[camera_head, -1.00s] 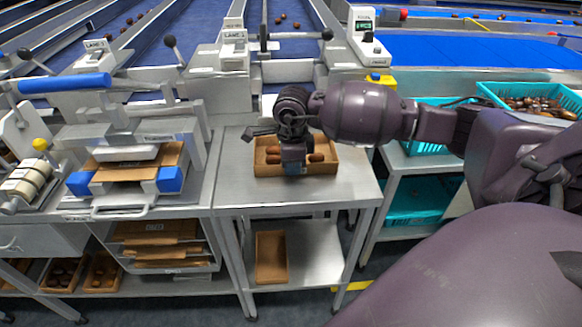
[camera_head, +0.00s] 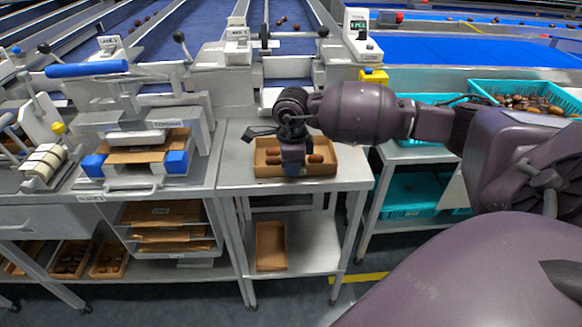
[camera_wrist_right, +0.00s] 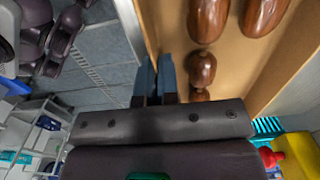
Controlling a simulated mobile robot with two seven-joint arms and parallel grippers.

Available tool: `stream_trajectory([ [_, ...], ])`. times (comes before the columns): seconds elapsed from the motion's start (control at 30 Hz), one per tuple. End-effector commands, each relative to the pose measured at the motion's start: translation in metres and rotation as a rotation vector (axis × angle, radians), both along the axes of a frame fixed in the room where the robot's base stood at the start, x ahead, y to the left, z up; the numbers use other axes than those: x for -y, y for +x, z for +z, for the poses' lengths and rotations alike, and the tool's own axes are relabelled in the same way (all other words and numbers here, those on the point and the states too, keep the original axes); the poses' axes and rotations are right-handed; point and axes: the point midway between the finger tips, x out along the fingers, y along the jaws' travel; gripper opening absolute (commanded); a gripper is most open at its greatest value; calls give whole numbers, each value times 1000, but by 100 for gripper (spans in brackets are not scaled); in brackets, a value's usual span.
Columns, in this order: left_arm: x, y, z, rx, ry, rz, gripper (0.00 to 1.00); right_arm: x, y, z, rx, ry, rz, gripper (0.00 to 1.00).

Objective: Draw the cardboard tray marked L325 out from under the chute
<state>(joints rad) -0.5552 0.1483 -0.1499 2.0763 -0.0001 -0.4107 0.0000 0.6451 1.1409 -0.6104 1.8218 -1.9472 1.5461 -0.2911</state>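The cardboard tray (camera_head: 328,170) holds several brown dates and sits on the metal table (camera_head: 232,168) near its front edge, in front of the chute (camera_head: 270,98). No L325 marking is legible on it. My right gripper (camera_head: 291,168) is at the tray's front wall. In the right wrist view, its two fingers (camera_wrist_right: 156,78) are close together with the tray's wall (camera_wrist_right: 146,28) running between them, and dates lie just beside. The fingertips are partly hidden in the head view. My left gripper is not in view.
An empty cardboard tray (camera_head: 271,225) lies on the lower shelf. A press with blue blocks (camera_head: 93,165) stands on the left bench. Teal crates (camera_head: 478,93) are on the right, and a counter with a green display (camera_head: 359,24) stands behind. The table around the tray is clear.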

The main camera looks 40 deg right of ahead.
Motion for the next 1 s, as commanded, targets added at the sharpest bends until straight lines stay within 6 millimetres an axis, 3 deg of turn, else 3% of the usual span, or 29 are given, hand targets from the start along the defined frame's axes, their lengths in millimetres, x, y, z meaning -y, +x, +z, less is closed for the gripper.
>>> stream_trajectory([
  [0.4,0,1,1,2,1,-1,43,1,1,1,1,0,-1,0],
  [0.6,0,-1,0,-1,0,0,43,1,0,0,1,-1,-1,32],
  [1.0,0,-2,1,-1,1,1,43,1,1,9,2,0,-1,32],
])
